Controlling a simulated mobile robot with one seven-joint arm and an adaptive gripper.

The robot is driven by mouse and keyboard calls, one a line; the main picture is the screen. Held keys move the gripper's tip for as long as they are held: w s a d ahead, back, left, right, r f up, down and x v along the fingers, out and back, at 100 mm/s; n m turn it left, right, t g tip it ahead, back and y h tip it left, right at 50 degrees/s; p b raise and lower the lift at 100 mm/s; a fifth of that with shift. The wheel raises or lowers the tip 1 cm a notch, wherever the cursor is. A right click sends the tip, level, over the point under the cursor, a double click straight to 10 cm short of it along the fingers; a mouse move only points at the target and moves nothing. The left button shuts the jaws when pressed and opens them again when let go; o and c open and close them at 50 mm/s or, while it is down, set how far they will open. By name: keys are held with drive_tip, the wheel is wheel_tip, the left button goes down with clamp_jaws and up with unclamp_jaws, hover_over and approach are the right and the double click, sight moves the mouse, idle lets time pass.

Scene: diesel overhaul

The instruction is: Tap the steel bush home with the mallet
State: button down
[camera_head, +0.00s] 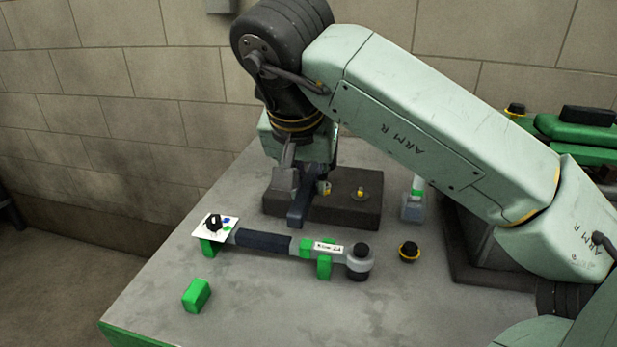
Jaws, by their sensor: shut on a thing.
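My gripper (305,182) is low over the left part of a dark block (340,215) on the bench. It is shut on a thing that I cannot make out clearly. A grey piece and a dark bar show around the fingers. I cannot tell whether either is the mallet. A small yellow-and-dark part (325,188) shows just right of the fingers. Another small round part with a yellow top (360,193) stands on the block's right half. I cannot tell which part is the steel bush.
A long tool with a dark grip (264,241) lies across green rests in front, its round head (358,259) at right. A green block (197,295), a black-and-yellow knob (409,251) and a grey piece with a green band (412,206) stand around it.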

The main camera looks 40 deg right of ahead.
wheel_tip(320, 180, down, 6)
drive_tip(key=b, duration=0.4)
drive_tip(key=shift+r+p, duration=1.9)
drive_tip(key=shift+r, duration=0.6)
drive_tip(key=shift+w+d+r+g+p, duration=0.1)
drive_tip(key=shift+r+g+p, duration=0.35)
drive_tip(key=shift+p, duration=0.65)
drive_tip(key=shift+f, duration=0.1)
